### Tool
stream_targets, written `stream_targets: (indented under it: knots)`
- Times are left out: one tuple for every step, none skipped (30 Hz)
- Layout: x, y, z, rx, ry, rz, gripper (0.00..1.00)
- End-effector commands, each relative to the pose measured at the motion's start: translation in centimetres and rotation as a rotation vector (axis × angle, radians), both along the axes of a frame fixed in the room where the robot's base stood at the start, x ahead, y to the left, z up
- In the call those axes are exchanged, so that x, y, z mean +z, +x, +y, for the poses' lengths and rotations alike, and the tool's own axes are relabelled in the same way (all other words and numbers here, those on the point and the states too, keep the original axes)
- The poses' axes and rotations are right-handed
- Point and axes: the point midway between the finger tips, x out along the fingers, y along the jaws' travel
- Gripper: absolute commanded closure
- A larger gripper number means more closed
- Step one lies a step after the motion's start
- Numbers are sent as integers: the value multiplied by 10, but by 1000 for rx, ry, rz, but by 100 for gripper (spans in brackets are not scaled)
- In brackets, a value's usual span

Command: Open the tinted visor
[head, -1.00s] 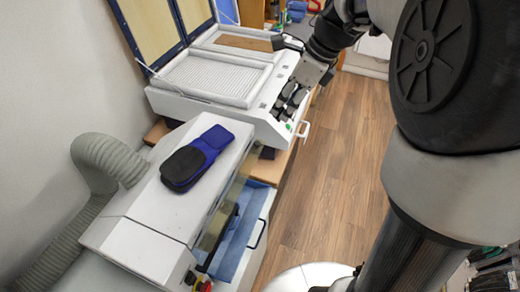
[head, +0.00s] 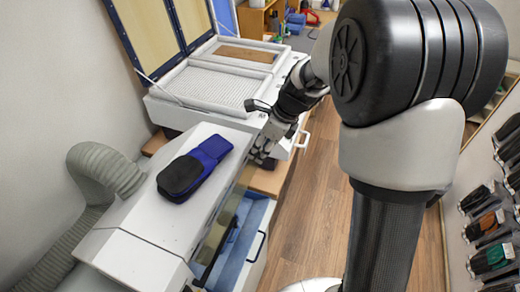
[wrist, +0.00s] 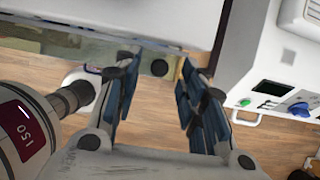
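The tinted visor (head: 229,212) is a narrow, see-through, brownish-yellow panel along the front of the white machine (head: 150,225) in the head view. It hangs down over the machine's front opening. My gripper (head: 262,156) is at the visor's far end, by the machine's front edge. In the wrist view my gripper (wrist: 157,68) has its two dark fingers spread apart. A greenish strip of the visor (wrist: 160,62) shows between the fingertips; I cannot tell whether they touch it.
A blue and black pad (head: 190,170) lies on the machine's top. A grey hose (head: 98,165) joins its left side. Behind stands a white press (head: 215,80) with a raised lid. Wood floor (head: 310,210) is clear to the right.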

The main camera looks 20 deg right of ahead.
Motion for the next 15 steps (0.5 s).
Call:
stream_targets:
  knots:
    - [-4,1,2,0,1,1,62]
    - [-6,1,2,0,1,1,62]
    - [-7,2,3,-1,1,1,62]
    - [-8,2,3,-1,1,1,62]
    - [-9,2,3,-1,0,0,62]
    - [-9,2,3,-1,0,0,62]
    - [-9,2,4,-1,0,0,62]
    - [-9,2,4,-1,0,0,62]
    - [-9,2,4,-1,0,0,62]
    - [-9,2,3,-1,0,0,62]
    - [-9,2,3,-1,0,0,62]
    - [-9,2,3,-1,0,0,62]
    - [-9,2,3,-1,0,0,63]
    - [-9,2,3,-1,0,0,65]
    - [-9,2,3,-1,0,0,68]
